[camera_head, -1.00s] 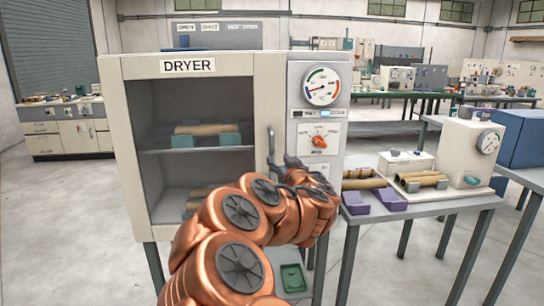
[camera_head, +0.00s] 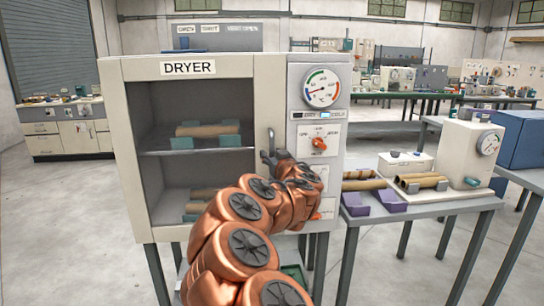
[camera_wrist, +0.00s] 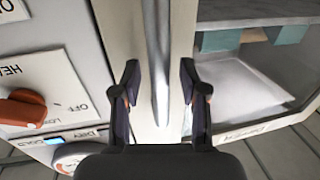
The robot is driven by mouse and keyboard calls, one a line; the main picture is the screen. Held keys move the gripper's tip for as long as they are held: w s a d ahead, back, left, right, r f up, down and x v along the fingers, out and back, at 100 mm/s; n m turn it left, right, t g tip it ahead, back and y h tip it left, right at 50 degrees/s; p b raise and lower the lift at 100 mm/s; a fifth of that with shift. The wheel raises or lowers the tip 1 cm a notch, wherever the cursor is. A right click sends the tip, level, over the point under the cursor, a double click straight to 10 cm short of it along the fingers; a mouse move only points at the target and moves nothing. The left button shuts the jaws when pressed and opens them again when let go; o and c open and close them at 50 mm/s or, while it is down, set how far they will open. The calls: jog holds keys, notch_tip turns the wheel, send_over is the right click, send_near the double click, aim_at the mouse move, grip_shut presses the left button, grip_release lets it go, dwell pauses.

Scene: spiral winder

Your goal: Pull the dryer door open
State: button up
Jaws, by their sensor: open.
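The dryer (camera_head: 188,68) is a cream cabinet with a large window. Its door is closed in the head view, and tubes on green-blue supports show behind the glass. The grey vertical door handle (camera_head: 271,141) is at the door's right side, its lower part hidden by my gripper and arm. In the wrist view the handle (camera_wrist: 158,60) is a pale bar running down between the two dark fingers. My gripper (camera_wrist: 157,90) is open, with one finger on each side of the handle and a visible gap to each. In the head view my gripper (camera_head: 276,160) is at the handle.
The control panel with gauge (camera_head: 322,88) and orange knob (camera_head: 319,143) is right of the handle. A grey table (camera_head: 420,207) with tubes and purple supports stands to the right. Open floor lies left of the dryer.

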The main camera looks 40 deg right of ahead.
grip_shut()
dwell(0.6)
